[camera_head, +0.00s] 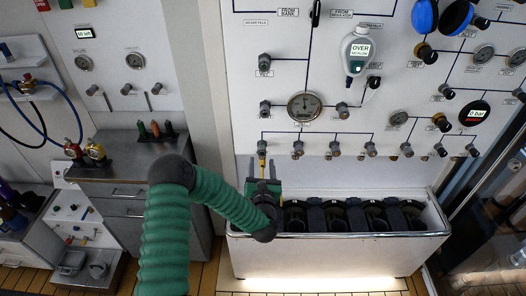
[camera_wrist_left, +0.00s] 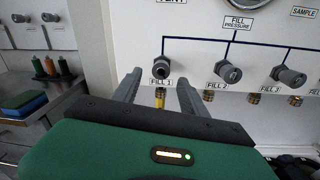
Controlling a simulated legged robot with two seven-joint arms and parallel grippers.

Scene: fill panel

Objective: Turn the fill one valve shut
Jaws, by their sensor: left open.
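The fill one valve (camera_wrist_left: 161,68) is a dark knob above the label FILL 1 on the white panel, with a yellow fitting (camera_wrist_left: 160,98) below it. In the head view the valve (camera_head: 262,147) sits at the left end of the lower valve row. My right gripper is not in view.
The fill two valve (camera_wrist_left: 228,73) is close on the right, with more knobs along the row. A round fill pressure gauge (camera_head: 304,106) is above. A white trough (camera_head: 330,250) with dark cylinder slots stands below the panel. A metal counter (camera_head: 125,165) is at the left.

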